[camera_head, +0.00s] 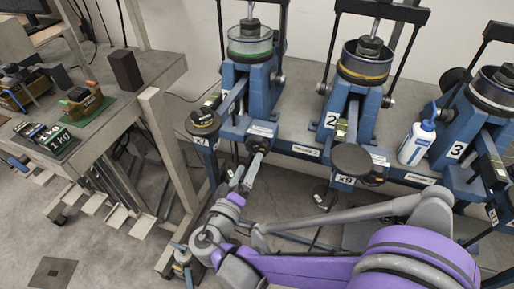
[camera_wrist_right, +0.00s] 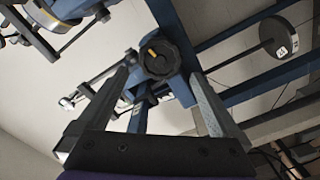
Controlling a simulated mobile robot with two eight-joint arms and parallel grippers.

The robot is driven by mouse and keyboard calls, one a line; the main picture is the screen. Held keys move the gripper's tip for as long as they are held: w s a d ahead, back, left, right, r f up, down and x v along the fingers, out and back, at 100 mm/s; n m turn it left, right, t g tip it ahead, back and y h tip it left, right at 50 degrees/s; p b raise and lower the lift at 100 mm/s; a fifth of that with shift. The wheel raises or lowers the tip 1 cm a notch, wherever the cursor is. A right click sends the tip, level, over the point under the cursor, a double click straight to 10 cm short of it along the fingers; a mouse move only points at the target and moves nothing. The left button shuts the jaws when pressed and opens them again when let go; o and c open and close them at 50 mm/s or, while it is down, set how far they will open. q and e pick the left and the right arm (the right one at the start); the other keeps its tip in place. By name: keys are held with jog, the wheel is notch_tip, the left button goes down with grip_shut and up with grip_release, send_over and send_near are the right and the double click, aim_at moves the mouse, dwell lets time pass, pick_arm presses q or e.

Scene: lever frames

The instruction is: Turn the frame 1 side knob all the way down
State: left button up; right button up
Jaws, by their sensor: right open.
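Frame 1 is the blue frame with the green-ringed cell (camera_head: 250,45), leftmost in the head view. In the wrist view a round black knob (camera_wrist_right: 160,58) with a yellow mark on its face sits on a blue upright. My right gripper (camera_wrist_right: 163,70) is open, with one finger on each side of the knob. I cannot tell whether the fingers touch it. My left gripper is not in view.
Frame 2 (camera_head: 352,120) and frame 3 (camera_head: 462,130) stand to the right, with a white bottle (camera_head: 417,143) between them. Round lever weights (camera_head: 202,121) hang at the front. A side table (camera_head: 95,115) with 1 kg weights stands at left.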

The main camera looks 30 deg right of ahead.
aim_at(256, 149)
jog(key=x, duration=0.8)
jog(key=shift+b, duration=0.3)
jog(key=shift+w, duration=0.1)
grip_shut()
